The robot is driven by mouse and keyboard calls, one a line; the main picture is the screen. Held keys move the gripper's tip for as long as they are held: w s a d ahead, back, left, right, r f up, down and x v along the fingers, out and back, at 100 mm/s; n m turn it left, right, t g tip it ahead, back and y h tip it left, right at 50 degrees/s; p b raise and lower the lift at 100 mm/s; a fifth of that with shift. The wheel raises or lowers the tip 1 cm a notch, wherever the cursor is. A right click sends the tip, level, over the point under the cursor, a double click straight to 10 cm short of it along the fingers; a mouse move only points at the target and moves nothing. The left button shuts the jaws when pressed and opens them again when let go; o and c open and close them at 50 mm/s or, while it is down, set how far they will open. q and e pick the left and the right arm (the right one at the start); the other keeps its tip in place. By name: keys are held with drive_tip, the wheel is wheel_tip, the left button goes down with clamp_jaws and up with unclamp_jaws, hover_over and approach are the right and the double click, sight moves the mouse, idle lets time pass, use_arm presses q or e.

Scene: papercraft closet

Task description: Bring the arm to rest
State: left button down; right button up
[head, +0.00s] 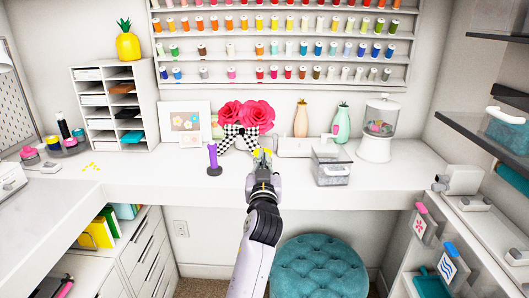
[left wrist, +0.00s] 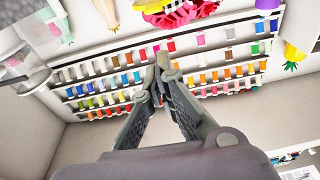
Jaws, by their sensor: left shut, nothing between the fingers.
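My left gripper (head: 262,158) is held out over the white desk (head: 150,172), in front of the pink paper flowers (head: 247,112) with a black-and-white checkered bow. Its arm comes up from the bottom middle of the head view. In the left wrist view the two dark fingers (left wrist: 161,62) meet at the tips with nothing seen between them. The wrist camera looks toward the thread rack, which appears upside down. My right gripper is in neither view.
A purple tool on a stand (head: 213,158) is left of the gripper, and a clear lidded box (head: 331,167) is right of it. A candy jar (head: 377,130) stands farther right. A teal stool (head: 318,268) is below the desk. The left desk stretch is fairly clear.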

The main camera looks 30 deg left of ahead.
use_arm(q)
drive_tip(key=shift+f+b+v, duration=0.15)
drive_tip(key=shift+f+v, duration=0.1)
drive_tip(key=shift+v, duration=0.75)
drive_tip(key=shift+f+b+v, duration=0.15)
drive_tip(key=shift+f+v, duration=0.1)
drive_tip(key=shift+v, duration=0.75)
